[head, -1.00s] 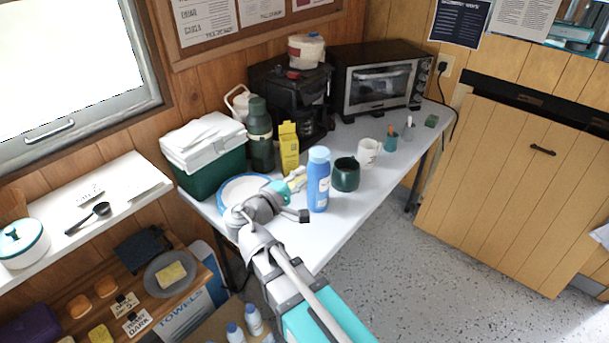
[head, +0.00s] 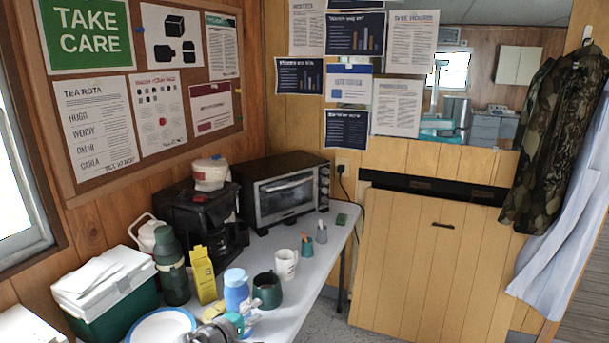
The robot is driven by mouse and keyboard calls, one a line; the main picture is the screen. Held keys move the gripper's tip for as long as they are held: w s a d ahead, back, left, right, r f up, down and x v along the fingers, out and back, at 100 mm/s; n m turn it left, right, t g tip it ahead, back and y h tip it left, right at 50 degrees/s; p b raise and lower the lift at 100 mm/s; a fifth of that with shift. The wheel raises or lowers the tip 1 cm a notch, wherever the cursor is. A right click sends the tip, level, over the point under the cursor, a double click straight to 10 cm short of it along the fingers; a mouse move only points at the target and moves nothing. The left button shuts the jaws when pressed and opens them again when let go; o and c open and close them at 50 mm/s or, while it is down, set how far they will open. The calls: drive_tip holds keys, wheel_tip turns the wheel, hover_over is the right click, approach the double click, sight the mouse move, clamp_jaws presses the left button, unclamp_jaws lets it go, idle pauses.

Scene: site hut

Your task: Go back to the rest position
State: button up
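My gripper (head: 240,323) shows only in part at the bottom edge of the head view, over the near end of the white table (head: 312,285). It is beside the blue bottle (head: 236,290) and the white plate with a blue rim (head: 160,327). The rest of my arm is below the picture. The fingers are small and partly cut off, so I cannot tell whether they are open or shut, or whether they touch the bottle.
Close by stand a dark green mug (head: 267,290), a yellow carton (head: 203,275), a green flask (head: 172,268) and a green cool box (head: 112,300). Behind are a coffee machine (head: 200,222) and a toaster oven (head: 285,190). Coats (head: 553,140) hang at the right.

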drive_tip(key=s+d+f+m+g+y, duration=0.25)
drive_tip(key=d+f+m+g, duration=0.2)
drive_tip(key=d, duration=0.55)
drive_tip(key=s+d+f+m+g+y, duration=0.1)
drive_tip(key=d+f+m+g+y, duration=0.3)
drive_tip(key=d, duration=0.6)
drive_tip(key=s+d+f+m+g+y, duration=0.15)
drive_tip(key=d+f+m+g, duration=0.35)
drive_tip(key=d, duration=0.5)
wheel_tip(320, 180, up, 13)
drive_tip(key=n+p, duration=0.1)
drive_tip(key=p, duration=1.3)
drive_tip(key=shift+w+a, duration=0.15)
drive_tip(key=shift+a, duration=0.05)
